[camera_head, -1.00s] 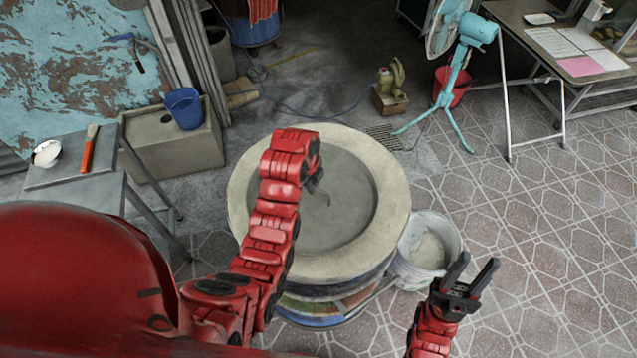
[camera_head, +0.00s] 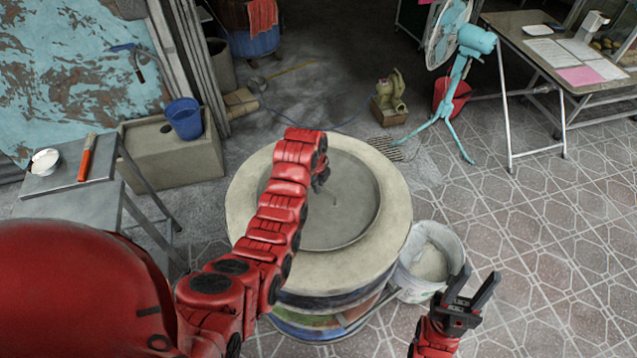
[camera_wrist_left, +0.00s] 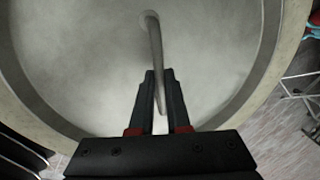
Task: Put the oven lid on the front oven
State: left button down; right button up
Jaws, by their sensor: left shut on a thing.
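The front oven is a round barrel with a wide pale rim (camera_head: 397,215) in the middle of the head view. The grey round lid (camera_head: 345,220) lies within the ring of that rim; I cannot tell whether it rests there or hangs slightly above. My left gripper (camera_head: 321,182) is over the lid and shut on its thin handle. In the left wrist view the handle (camera_wrist_left: 155,45) rises from the lid (camera_wrist_left: 90,60) between the fingers (camera_wrist_left: 159,100). My right gripper (camera_head: 472,298) is open and empty, right of the oven.
A white bucket (camera_head: 432,255) stands against the oven's right side. A grey table (camera_head: 70,195) with a bowl and brush is at left, near a concrete block with a blue bucket (camera_head: 184,118). A turquoise fan (camera_head: 462,85) stands behind right.

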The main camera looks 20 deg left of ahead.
pick_arm(q)
jog(key=c, duration=1.3)
grip_release()
jog(key=shift+f, duration=0.1)
jog(key=o, duration=0.4)
jog(key=shift+r, duration=0.2)
